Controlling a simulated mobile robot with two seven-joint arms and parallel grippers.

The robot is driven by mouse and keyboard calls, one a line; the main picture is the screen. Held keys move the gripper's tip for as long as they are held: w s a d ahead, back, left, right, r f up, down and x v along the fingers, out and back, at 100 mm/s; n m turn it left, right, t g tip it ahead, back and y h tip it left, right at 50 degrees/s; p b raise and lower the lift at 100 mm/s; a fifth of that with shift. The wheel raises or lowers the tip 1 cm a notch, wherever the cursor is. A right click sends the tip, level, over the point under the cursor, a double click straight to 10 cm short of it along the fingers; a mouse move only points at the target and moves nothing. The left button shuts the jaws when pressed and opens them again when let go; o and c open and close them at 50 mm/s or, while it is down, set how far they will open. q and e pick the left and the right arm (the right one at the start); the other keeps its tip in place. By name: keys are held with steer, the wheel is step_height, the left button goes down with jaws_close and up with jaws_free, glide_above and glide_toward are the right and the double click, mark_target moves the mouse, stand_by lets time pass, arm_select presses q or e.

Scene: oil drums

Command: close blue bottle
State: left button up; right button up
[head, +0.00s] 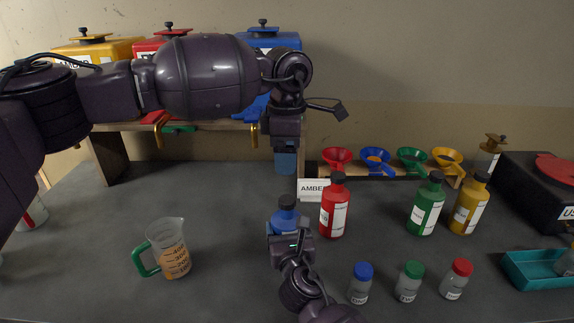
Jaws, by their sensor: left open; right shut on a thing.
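The blue bottle (283,219) stands in the middle of the table in the head view, with a black cap (287,201) on its neck. I cannot tell how tightly the cap sits. My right gripper (288,235) comes from the front and is shut on the blue bottle, hiding its lower front. My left gripper (286,164) points down above the bottle. It is open and apart from the cap, with nothing seen held in it.
A red bottle (334,210) stands close at the right. Green (426,207) and yellow (468,208) bottles are farther right. Small capped jars (360,286) stand in front. A measuring jug (170,250) is at left. Funnels (375,158) and drums (270,40) are behind.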

steer(key=o, duration=1.7)
steer(key=s, duration=0.3)
steer(key=s+d, duration=0.1)
steer(key=s, duration=0.6)
steer(key=shift+s+d+p, duration=0.3)
steer(key=shift+s+d, duration=0.05)
steer(key=shift+d, duration=0.05)
